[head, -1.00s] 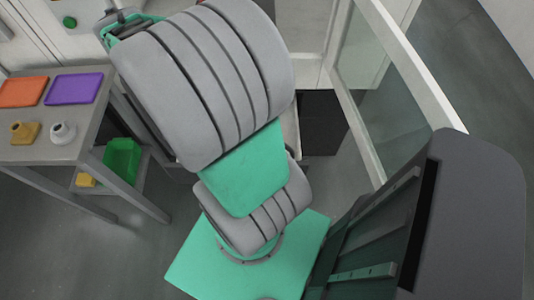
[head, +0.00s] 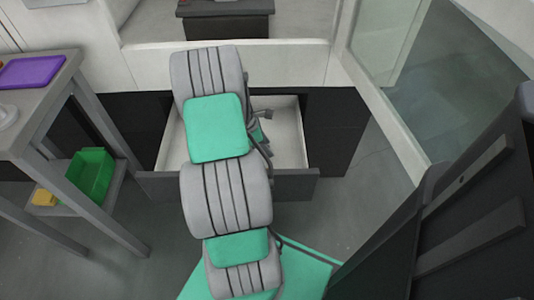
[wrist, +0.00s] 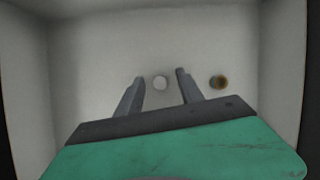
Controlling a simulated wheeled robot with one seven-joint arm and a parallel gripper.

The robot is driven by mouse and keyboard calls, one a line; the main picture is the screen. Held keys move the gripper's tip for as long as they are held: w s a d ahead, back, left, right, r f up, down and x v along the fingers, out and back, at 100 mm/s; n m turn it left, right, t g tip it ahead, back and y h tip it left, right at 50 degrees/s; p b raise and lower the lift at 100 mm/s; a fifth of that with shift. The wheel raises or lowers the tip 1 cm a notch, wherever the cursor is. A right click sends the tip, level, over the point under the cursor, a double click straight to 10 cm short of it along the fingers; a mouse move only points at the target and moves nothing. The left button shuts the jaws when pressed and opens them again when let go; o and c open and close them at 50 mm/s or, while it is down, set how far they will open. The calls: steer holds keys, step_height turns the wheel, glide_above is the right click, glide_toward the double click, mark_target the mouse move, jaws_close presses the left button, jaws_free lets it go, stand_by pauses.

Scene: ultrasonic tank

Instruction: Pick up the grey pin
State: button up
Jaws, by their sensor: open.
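My gripper is open and points down into the drawer. How far the fingertips are above the pin I cannot tell. In the head view my gripper (head: 264,122) is at the right part of the open drawer (head: 290,150), partly behind my arm. The pin is hidden there.
A brown round thing (wrist: 219,82) lies just right of my right finger in the drawer. The pale drawer walls (wrist: 25,90) surround the gripper. A grey side table (head: 55,105) with a purple tray (head: 30,71) and green bin (head: 92,173) stands left.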

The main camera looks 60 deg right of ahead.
steer(key=shift+s+d+f, duration=0.15)
steer(key=shift+d+f, duration=0.05)
steer(key=shift+f, duration=0.4)
jaws_close()
steer(key=shift+r, duration=0.1)
